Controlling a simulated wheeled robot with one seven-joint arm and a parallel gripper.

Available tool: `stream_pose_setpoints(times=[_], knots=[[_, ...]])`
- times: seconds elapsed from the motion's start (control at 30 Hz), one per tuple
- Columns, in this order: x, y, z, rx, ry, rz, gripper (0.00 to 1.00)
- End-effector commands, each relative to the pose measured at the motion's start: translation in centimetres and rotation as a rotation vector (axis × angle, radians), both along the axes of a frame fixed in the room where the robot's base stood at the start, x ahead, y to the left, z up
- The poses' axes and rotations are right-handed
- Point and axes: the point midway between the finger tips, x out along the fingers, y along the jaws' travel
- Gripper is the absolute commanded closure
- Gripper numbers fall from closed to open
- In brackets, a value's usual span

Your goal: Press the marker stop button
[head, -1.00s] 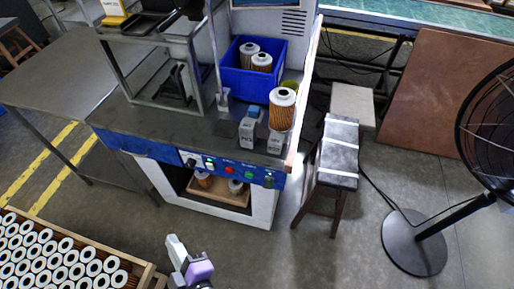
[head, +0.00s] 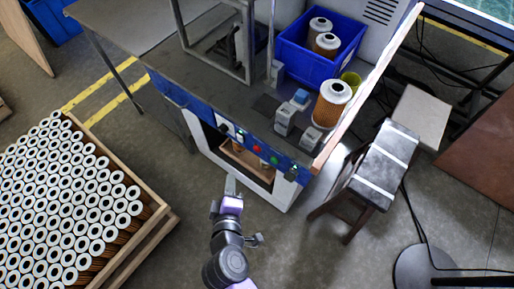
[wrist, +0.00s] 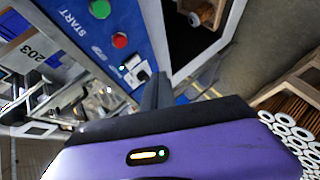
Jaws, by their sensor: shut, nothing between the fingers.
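The blue control panel (head: 205,115) runs along the front of the workbench. On it are a red button (head: 257,149), a green button (head: 274,160), a small pale switch (head: 240,136) and dark knobs. In the wrist view the red button (wrist: 120,40) sits between the green button (wrist: 100,9) and the lit switch (wrist: 126,70); START is lettered near the green one. My gripper (head: 231,181) is shut and empty, in front of and apart from the panel. Its fingers (wrist: 156,90) point toward the panel's knob end.
A blue bin (head: 305,65) with filter cartridges and a lone cartridge (head: 331,103) stand on the bench. A crate of cartridges (head: 135,245) is at the left. A stool (head: 385,165) and a fan base (head: 425,268) stand at the right. Floor beside my arm is clear.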

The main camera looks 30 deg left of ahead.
Motion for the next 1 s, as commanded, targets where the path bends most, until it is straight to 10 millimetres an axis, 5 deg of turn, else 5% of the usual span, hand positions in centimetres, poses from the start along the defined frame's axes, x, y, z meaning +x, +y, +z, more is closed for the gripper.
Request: stream_pose_setpoints(times=[0.7, 1.0], knots=[[7.6, -0.6, 0.2, 0.0, 0.001, -0.003, 1.0], [8.8, -0.7, 0.1, 0.001, 0.0, -0.001, 1.0]])
